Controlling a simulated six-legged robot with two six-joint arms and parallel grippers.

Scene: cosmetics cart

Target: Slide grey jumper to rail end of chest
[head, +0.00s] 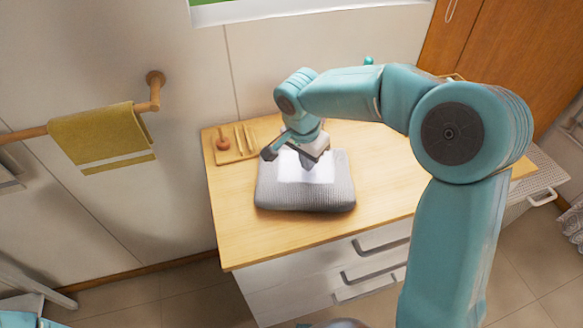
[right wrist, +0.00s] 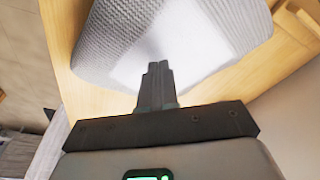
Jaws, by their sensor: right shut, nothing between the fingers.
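The grey jumper (head: 305,198) lies folded on the wooden top of the chest (head: 245,238), near its left, rail end. A white patch (head: 292,172) covers part of its upper face. My right gripper (head: 307,164) is over the jumper's far part, with its fingers shut and empty. In the right wrist view the shut fingertips (right wrist: 158,68) point at the white patch beside the ribbed grey knit (right wrist: 120,35). I cannot tell whether they touch it. My left gripper is not in view.
A wooden rail (head: 22,134) with a mustard towel (head: 100,135) is on the wall at left. A small wooden tray (head: 232,156) with a few items sits at the chest's back left corner. Bare top lies left and front of the jumper. Drawer handles (head: 375,270) are on the front.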

